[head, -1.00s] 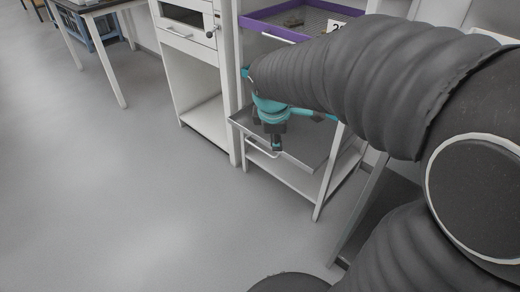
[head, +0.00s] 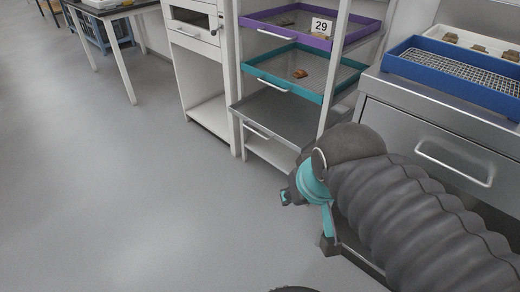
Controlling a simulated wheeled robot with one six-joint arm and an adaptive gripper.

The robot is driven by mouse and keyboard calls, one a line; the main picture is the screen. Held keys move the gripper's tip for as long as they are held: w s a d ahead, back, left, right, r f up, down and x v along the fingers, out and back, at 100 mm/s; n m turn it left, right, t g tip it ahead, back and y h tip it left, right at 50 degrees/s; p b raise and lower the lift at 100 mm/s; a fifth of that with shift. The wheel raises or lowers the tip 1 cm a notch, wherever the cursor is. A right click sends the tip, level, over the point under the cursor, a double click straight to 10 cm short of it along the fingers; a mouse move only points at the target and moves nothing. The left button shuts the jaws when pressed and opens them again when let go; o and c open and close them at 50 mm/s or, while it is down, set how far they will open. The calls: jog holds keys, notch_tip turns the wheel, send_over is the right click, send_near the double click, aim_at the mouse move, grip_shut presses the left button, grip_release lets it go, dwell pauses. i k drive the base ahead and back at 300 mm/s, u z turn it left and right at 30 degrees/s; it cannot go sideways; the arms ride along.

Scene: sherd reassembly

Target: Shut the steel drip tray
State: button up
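The steel drip tray (head: 282,112) is a flat grey tray low in the white rack, below the teal-framed tray. Its front handle (head: 257,131) faces the open floor. The tray's front left corner stands out a little past the rack's left post. My gripper (head: 328,242), teal and dark grey, hangs in front of and to the right of the rack, apart from the tray's handle.
A purple-framed tray (head: 274,28) with a 29 label and a teal-framed mesh tray (head: 276,82) with a sherd sit above. A steel counter drawer (head: 450,150) and a blue tray (head: 440,85) are on the right. Clear floor (head: 130,200) lies left.

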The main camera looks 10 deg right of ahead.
aim_at(290, 119)
jog(key=z, duration=0.1)
jog(key=k, duration=0.5)
jog(key=u, duration=0.95)
jog(key=i, duration=1.3)
jog(key=z, duration=0.65)
jog(key=i, duration=0.3)
jog(key=z, duration=0.35)
